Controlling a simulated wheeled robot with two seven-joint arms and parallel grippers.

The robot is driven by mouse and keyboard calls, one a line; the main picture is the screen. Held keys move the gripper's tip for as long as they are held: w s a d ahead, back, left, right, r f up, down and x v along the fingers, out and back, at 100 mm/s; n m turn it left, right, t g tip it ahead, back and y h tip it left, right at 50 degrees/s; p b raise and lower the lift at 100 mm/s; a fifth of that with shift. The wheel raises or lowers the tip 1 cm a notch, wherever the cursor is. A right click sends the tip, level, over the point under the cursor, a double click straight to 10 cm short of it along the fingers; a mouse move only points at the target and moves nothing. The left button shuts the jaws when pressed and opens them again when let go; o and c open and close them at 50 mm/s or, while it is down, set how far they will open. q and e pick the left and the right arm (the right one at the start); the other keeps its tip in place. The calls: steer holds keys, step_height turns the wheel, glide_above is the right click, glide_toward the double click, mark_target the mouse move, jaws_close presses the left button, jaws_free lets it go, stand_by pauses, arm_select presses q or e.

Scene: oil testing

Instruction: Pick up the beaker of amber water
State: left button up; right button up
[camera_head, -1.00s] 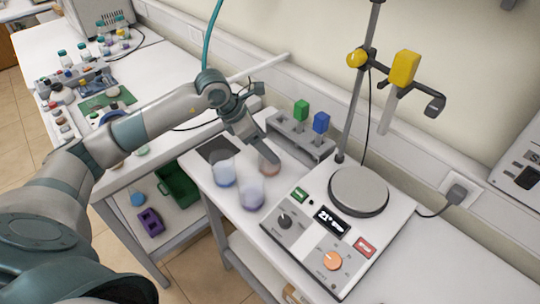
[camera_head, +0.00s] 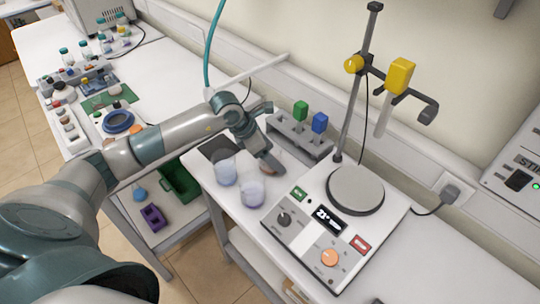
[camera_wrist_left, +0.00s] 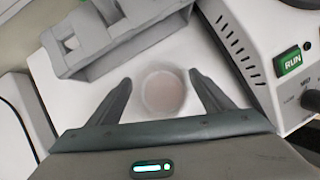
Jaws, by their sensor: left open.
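The beaker of amber water (camera_wrist_left: 165,92) shows from above in the left wrist view, a clear round beaker with pinkish-amber liquid. It stands on the white bench. My left gripper (camera_wrist_left: 158,93) is open, with one finger on each side of the beaker; I cannot tell whether they touch it. In the head view the beaker (camera_head: 267,167) is mostly hidden behind my left gripper (camera_head: 270,165). Two other beakers stand in front of it, one with blue liquid (camera_head: 225,174) and one with violet liquid (camera_head: 252,192). My right gripper is not in view.
A hotplate stirrer (camera_head: 318,225) with a round plate and clamp stand is close on the right. A grey rack (camera_head: 300,137) holding green and blue items is behind the beakers. A dark pad (camera_head: 216,148) lies to the left.

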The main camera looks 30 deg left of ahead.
arm_select(q)
steer(key=shift+p+x, duration=0.35)
steer(key=shift+x, duration=0.55)
steer(key=shift+d+f, duration=0.1)
steer(key=shift+f, duration=0.2)
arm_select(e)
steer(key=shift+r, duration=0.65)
arm_select(q)
steer(key=shift+c, duration=0.7)
steer(key=c, duration=1.2)
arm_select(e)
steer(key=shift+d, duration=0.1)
arm_select(q)
steer(key=shift+w+r, duration=0.1)
steer(key=shift+r, duration=0.1)
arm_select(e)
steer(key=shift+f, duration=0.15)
